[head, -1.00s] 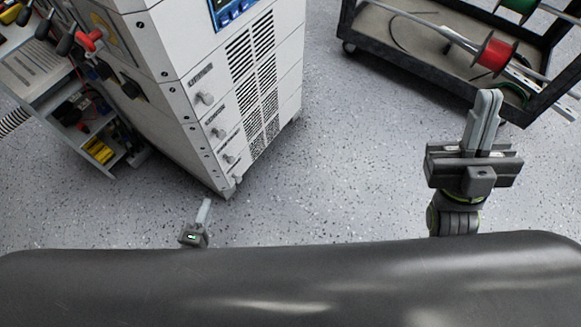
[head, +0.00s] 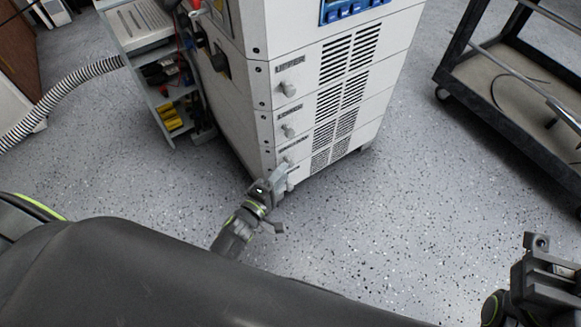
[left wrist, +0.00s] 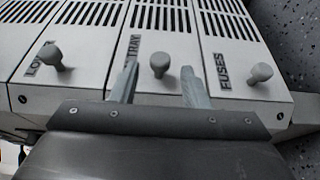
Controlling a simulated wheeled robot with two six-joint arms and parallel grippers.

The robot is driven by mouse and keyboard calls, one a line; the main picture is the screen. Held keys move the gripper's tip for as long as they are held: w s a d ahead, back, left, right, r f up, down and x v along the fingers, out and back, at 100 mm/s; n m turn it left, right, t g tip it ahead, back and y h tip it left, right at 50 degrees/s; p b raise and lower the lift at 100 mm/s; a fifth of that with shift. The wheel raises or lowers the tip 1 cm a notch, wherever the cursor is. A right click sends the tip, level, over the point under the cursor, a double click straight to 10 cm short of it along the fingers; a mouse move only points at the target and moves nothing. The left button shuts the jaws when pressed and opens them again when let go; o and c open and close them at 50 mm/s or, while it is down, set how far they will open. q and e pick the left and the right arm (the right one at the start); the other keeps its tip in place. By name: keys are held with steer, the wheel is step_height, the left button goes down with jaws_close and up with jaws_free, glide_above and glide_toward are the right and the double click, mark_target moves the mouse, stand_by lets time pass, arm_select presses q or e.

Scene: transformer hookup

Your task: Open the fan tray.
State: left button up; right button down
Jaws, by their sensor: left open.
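The fan tray is the drawer front marked "TRAY" (left wrist: 160,18) in the left wrist view, with one round grey knob (left wrist: 160,63). The drawer sits flush between its neighbours. My left gripper (left wrist: 159,87) is open, one finger on each side below this knob, and nothing is held. In the head view my left gripper (head: 279,178) is close to the lower drawer fronts of the white cabinet (head: 297,80) and partly hides the lowest knobs. My right gripper (head: 540,245) is at the right edge, cut off, well away from the cabinet.
The "LOWER" knob (left wrist: 50,57) and the "FUSES" knob (left wrist: 260,73) flank the tray knob closely. The "UPPER" knob (head: 289,89) is higher up. A black cart (head: 520,80) stands at the right. The speckled floor (head: 400,190) between is clear.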

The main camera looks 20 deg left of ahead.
mark_target(290, 167)
arm_select(q)
steer(key=b+x, duration=0.1)
steer(key=x, duration=0.4)
steer(key=shift+s, duration=0.1)
jaws_close()
